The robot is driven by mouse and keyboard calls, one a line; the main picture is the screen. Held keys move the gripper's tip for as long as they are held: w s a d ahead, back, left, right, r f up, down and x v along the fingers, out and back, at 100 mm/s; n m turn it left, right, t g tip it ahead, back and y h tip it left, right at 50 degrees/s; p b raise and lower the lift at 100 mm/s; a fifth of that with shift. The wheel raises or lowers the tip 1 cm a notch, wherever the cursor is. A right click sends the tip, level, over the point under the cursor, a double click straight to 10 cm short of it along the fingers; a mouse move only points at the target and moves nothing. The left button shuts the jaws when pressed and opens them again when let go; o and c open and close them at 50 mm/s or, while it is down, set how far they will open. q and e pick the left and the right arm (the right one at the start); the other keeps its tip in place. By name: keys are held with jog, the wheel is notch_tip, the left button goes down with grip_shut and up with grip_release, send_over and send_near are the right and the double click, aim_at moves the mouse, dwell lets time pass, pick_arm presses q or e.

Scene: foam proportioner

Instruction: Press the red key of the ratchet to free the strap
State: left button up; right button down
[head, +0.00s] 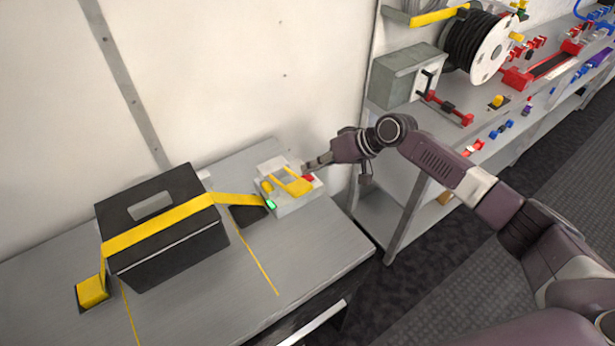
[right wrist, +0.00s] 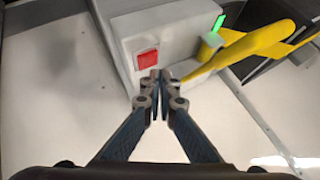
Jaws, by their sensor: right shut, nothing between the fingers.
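The ratchet (head: 284,209) is a light grey block on the bench, with yellow handle parts (head: 298,187) on it. The red key (head: 309,178) is on its right side. In the right wrist view the red square key (right wrist: 147,60) sits on the grey face of the ratchet (right wrist: 180,25). My right gripper (head: 308,167) is shut and empty beside the key; in the right wrist view its fingertips (right wrist: 160,77) are just below and right of the key. I cannot tell whether they touch the block. The yellow strap (head: 165,225) runs over a black case. My left gripper is not in view.
The black case (head: 175,250) stands on the grey bench (head: 325,242), left of the ratchet. A green light (head: 271,204) glows at the ratchet's front. A yellow anchor block (head: 92,291) is at the bench's left. Shelves with a hose reel (head: 495,50) stand at the right.

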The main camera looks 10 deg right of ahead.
aim_at(310, 178)
jog(key=shift+f, duration=0.15)
dwell(0.7)
jog(key=shift+f, duration=0.25)
jog(key=shift+f+b, duration=0.45)
jog(key=shift+f, duration=0.05)
dwell(0.6)
jog(key=shift+r, duration=0.15)
jog(key=shift+r+p, duration=0.75)
jog(key=shift+p, duration=0.05)
notch_tip(310, 178, up, 5)
jog(key=p, duration=0.4)
dwell(0.4)
